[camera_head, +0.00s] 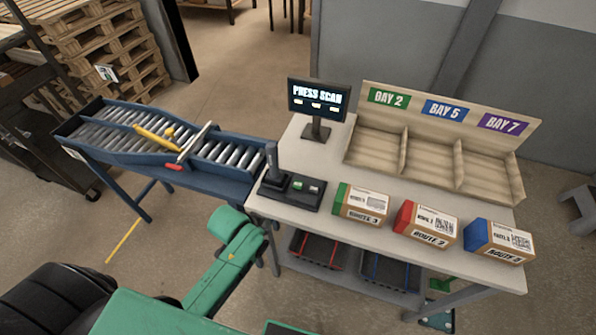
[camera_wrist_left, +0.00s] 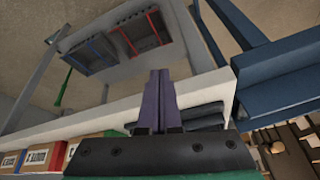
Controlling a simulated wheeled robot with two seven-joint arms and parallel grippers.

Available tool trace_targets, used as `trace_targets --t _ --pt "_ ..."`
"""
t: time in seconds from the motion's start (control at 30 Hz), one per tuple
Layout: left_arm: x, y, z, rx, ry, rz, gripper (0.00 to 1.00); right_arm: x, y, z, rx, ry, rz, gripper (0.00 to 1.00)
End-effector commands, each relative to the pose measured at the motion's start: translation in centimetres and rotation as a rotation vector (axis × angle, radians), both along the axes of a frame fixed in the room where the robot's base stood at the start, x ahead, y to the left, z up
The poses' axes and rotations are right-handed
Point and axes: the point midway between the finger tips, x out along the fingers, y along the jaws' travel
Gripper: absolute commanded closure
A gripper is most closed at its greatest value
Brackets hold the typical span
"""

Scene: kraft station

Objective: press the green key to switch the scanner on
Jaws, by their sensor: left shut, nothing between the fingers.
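The scanner (camera_head: 273,167) is a dark upright handle on a black base at the left end of the table. The green key (camera_head: 298,184) is on that base, next to a second, pale and reddish key (camera_head: 314,188). The display (camera_head: 318,97) behind it reads "PRESS SCAN". My left gripper (camera_wrist_left: 159,75) shows in the left wrist view with its two purple fingers together and empty, close to the table edge. A dark flat part, perhaps the scanner base, is partly hidden behind the fingers. In the head view my green left arm ends low beside the table's left end. The right gripper is not clearly visible.
Three labelled boxes, green (camera_head: 361,204), red (camera_head: 425,223) and blue (camera_head: 497,242), line the table (camera_head: 300,216) front. A wooden bay rack (camera_head: 400,150) stands behind. A blue roller conveyor (camera_head: 230,178) adjoins at left. Dark trays (camera_head: 318,249) sit on the shelf below.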

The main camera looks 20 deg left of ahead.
Motion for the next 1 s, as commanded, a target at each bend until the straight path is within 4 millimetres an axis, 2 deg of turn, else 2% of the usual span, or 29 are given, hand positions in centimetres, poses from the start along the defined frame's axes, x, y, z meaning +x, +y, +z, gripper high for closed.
trace_targets --t 0.03,0.1,0.2,0.3,0.4,0.47,0.83,1.0 --pt "1.7 -1.0 4.1 0.001 -0.054 -0.063 1.00 0.0 0.0 1.8 0.000 0.000 0.000 0.50" --pt "4.5 -3.0 7.5 0.010 -0.143 -0.189 1.00 0.0 0.0 2.5 0.000 0.001 0.000 0.50" --pt "9.0 -5.8 11.3 0.054 -0.290 -0.425 1.00 -0.1 0.0 3.2 0.000 0.002 0.000 0.50" --pt "13.1 -6.4 13.9 0.141 -0.415 -0.647 1.00 -0.2 0.0 3.9 0.000 0.004 0.000 0.50" --pt "15.2 -5.4 15.1 0.201 -0.471 -0.751 1.00 -0.2 0.0 4.2 0.000 0.004 0.000 0.50" --pt "15.7 -5.0 15.4 0.216 -0.484 -0.775 1.00 -0.2 0.0 4.2 0.000 0.003 0.001 0.50" --pt "15.9 -4.9 15.1 0.217 -0.489 -0.782 1.00 -0.1 0.1 3.9 0.001 0.003 0.001 0.50" --pt "15.9 -5.0 13.7 0.217 -0.489 -0.781 1.00 -0.1 0.1 2.4 0.001 0.002 0.002 0.50"
